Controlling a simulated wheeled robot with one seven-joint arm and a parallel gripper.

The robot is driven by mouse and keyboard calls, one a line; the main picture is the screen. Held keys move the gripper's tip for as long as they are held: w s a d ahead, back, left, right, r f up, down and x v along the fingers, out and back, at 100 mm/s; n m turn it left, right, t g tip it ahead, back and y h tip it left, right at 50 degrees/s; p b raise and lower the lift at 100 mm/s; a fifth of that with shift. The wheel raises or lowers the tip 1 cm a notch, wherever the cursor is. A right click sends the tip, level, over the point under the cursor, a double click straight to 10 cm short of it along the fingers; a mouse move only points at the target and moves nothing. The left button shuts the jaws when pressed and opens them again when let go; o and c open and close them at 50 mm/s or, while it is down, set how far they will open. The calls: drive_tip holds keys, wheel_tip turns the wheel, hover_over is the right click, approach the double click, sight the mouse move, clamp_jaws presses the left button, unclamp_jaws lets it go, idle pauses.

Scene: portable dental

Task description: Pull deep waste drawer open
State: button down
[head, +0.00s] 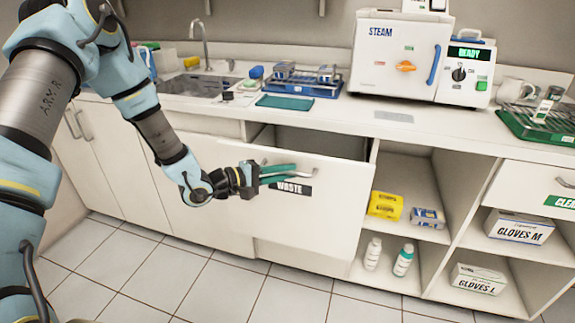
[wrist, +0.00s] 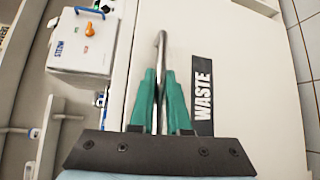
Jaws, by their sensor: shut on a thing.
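The deep waste drawer (head: 325,214) has a white front with a black "WASTE" label (head: 293,188), and it stands out from the cabinet with its dark inside showing behind the top edge. In the wrist view its front (wrist: 245,60) and the label (wrist: 202,95) fill the right side. My gripper (head: 280,174) is at the drawer's metal handle. In the wrist view the green fingers (wrist: 161,100) are shut on the handle (wrist: 161,50), one finger on each side of the bar. The drawer's bottom inside is hidden.
Open shelves to the right hold yellow packs (head: 385,205), bottles (head: 403,260) and glove boxes (head: 518,227). The counter above carries a steam sterilizer (head: 392,55), a blue tray (head: 303,84) and a sink (head: 200,84). The tiled floor (head: 215,285) in front is clear.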

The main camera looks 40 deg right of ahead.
drive_tip(key=s+a, duration=0.4)
drive_tip(key=a, duration=0.3)
drive_tip(key=shift+s+p, duration=0.2)
drive_tip(key=shift+p, duration=0.25)
drive_tip(key=c, duration=1.2)
unclamp_jaws()
drive_tip(key=shift+o, duration=0.2)
drive_tip(key=shift+a, duration=0.1)
drive_tip(key=b+v, duration=0.1)
drive_tip(key=v, duration=0.9)
drive_tip(key=shift+a+b, duration=0.3)
drive_tip(key=shift+w, duration=0.1)
